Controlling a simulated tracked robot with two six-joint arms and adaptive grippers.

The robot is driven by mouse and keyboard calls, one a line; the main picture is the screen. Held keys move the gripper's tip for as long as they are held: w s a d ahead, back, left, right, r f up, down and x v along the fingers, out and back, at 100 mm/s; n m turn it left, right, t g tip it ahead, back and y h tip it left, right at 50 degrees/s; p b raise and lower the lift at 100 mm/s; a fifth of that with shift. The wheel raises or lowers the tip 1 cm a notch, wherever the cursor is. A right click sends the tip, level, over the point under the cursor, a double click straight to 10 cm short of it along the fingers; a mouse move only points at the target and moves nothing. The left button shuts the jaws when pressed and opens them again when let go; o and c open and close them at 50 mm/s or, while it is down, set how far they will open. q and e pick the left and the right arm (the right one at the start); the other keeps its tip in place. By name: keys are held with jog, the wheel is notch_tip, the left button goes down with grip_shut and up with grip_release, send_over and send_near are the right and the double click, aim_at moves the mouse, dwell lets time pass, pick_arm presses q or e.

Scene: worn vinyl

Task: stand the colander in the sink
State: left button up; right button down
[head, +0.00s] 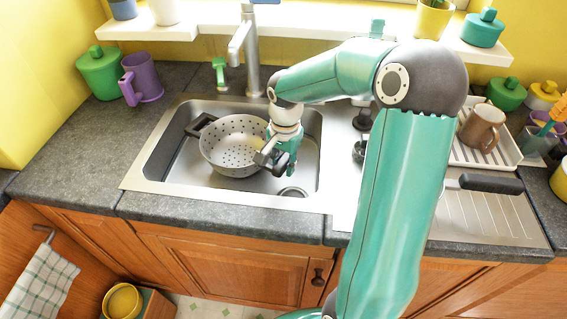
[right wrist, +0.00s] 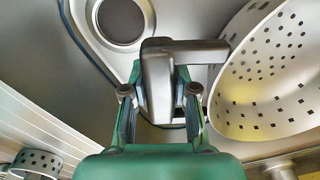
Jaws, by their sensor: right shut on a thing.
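The grey perforated colander (head: 232,147) is upright inside the sink basin (head: 165,165), near its back middle. Its dark left handle (head: 200,124) is close to the basin's left back edge. My right gripper (head: 276,160) is shut on the dark right handle. In the right wrist view, the fingers (right wrist: 160,108) close around the handle (right wrist: 185,50), and the bowl (right wrist: 270,80) is to the right. I cannot tell whether the colander's base touches the basin floor. My left gripper is not in view.
The tap (head: 245,60) rises behind the basin. The drain (head: 293,192) is at the basin's front right. A purple mug (head: 141,80) and green pot (head: 100,72) stand on the left counter. A drying rack (head: 467,150) with a brown mug (head: 482,127) is to the right.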

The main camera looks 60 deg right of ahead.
jog(key=shift+f+b, duration=0.45)
jog(key=shift+f, duration=0.05)
dwell(0.3)
jog(key=c, duration=0.8)
grip_release()
jog(key=shift+r, duration=0.15)
jog(key=shift+r+p, duration=3)
jog(key=shift+r, duration=0.85)
jog(key=r, duration=1.2)
jog(key=shift+s, duration=0.2)
